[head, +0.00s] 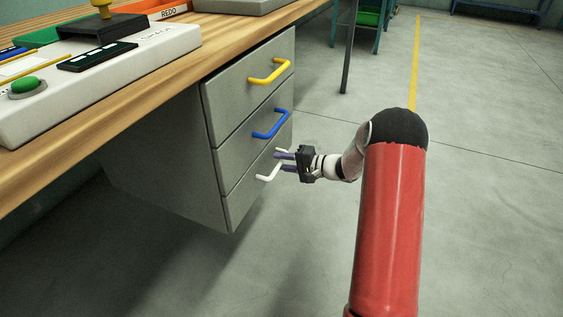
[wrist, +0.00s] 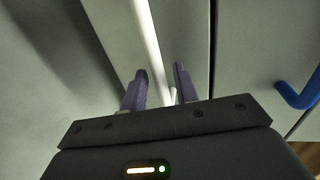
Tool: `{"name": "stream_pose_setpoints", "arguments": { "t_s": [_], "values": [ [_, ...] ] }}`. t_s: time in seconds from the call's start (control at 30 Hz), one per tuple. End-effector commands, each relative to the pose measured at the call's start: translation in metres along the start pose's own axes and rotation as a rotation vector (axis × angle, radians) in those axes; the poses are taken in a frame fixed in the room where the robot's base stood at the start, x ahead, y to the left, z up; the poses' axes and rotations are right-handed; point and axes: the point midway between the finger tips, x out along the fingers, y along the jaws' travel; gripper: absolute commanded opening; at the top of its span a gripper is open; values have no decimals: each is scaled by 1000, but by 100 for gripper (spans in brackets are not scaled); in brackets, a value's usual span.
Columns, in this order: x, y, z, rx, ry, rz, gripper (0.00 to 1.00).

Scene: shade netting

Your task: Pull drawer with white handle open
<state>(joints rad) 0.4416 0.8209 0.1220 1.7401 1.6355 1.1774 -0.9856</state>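The grey drawer unit under the bench has a bottom drawer (head: 240,195) with a white handle (head: 268,175). All its drawers look closed. My gripper (head: 280,162) is at the white handle, its fingers pointing at the drawer front. In the wrist view, the white handle (wrist: 151,45) runs down between the two purple fingers of my gripper (wrist: 158,85). The fingers are apart, with a gap beside the handle. The gripper partly covers the handle's middle in the head view.
Above are a drawer with a blue handle (head: 271,125) and a top drawer with a yellow handle (head: 269,72). The wooden bench top (head: 180,78) overhangs the unit and carries a white control panel (head: 100,85). The floor in front of the drawers is clear.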

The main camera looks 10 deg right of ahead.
Motion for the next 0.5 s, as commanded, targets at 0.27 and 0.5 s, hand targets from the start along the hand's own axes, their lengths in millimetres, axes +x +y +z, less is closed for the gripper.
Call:
{"name": "stream_pose_setpoints", "arguments": {
  "t_s": [0.27,0.5],
  "values": [
    [7,0,0,0,1,0,30],
    [7,0,0,0,0,0,10]
  ]
}}
